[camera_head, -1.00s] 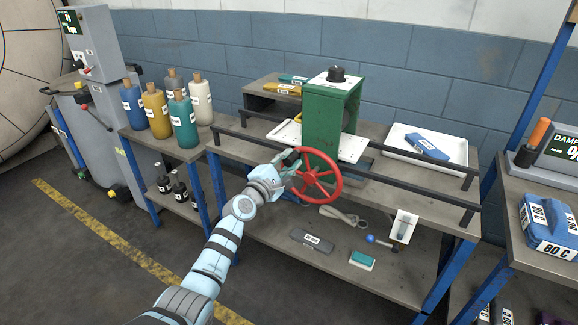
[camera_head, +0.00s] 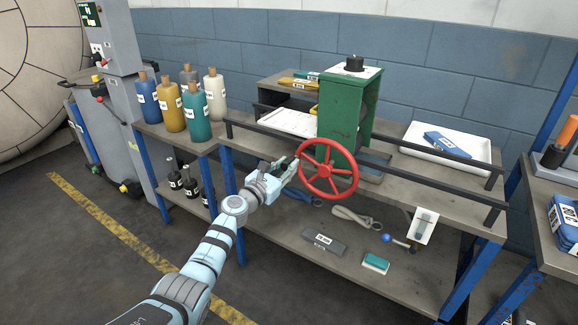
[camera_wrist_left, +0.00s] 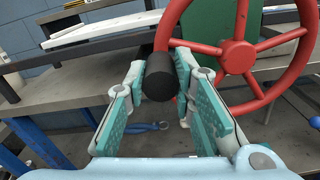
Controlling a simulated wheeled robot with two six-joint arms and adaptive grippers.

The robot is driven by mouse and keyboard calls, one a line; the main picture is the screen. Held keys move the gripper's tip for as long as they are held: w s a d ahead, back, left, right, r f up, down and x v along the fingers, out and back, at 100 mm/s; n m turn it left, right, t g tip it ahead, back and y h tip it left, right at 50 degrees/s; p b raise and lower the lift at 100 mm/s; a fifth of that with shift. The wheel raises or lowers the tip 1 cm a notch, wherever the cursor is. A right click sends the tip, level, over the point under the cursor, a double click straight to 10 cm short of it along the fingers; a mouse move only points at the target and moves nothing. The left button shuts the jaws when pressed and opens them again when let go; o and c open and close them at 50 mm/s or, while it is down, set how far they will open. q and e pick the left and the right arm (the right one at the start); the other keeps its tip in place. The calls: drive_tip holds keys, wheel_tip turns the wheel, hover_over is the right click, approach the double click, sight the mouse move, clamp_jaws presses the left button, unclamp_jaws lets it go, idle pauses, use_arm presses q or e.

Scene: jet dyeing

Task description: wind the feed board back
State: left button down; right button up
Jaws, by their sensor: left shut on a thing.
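The red handwheel (camera_head: 328,169) is on the front of the green housing (camera_head: 345,112). My left gripper (camera_head: 294,166) is at the left side of the wheel rim. In the left wrist view, its fingers are closed around the wheel's black crank handle (camera_wrist_left: 160,78). The white feed board (camera_head: 290,122) lies on the dark rails to the left of the housing, and its edge shows in the wrist view (camera_wrist_left: 100,28). The housing hides part of the board's path. My right gripper is not in view.
Dark rails (camera_head: 440,182) run along the bench on both sides of the housing. A white tray (camera_head: 470,155) holding a blue block is at right. Several dye bottles (camera_head: 195,112) stand at left. The lower shelf (camera_head: 345,262) holds loose tools.

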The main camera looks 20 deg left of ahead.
use_arm(q)
wheel_tip(320, 180, down, 2)
drive_tip(key=shift+a+f+n+b, duration=0.1)
drive_tip(key=shift+n+b, duration=0.35)
drive_tip(key=shift+n, duration=0.55)
drive_tip(key=shift+f+n+b, duration=0.3)
drive_tip(key=shift+f+n, duration=0.15)
drive_tip(key=shift+n, duration=0.25)
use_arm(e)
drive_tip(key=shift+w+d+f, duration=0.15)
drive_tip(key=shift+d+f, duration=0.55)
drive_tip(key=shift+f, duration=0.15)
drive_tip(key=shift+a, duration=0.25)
use_arm(q)
drive_tip(key=c, duration=1.7)
unclamp_jaws()
drive_tip(key=o, duration=0.4)
drive_tip(key=shift+f, duration=0.1)
drive_tip(key=shift+c, duration=0.2)
drive_tip(key=s+a, duration=0.1)
drive_tip(key=s, duration=1.1)
drive_tip(key=shift+a+r, duration=0.15)
drive_tip(key=shift+r, duration=0.05)
